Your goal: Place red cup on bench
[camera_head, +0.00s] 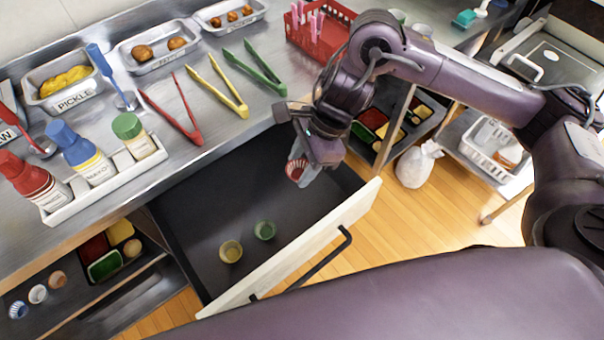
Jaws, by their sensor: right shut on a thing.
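The red cup (295,169) is a small fluted cup, partly covered by the fingers. My right gripper (306,172) is shut on it and holds it over the open drawer (190,225), near the drawer's right end. The bench (225,125) is the steel counter to the left of and behind the gripper. My left gripper is not in view.
A yellow cup (231,251) and a green cup (264,229) stand in the drawer. Red tongs (172,115), yellow tongs (222,85) and green tongs (254,68) lie on the bench. A bottle rack (105,182) stands at its front left. Bare steel lies between tongs and drawer.

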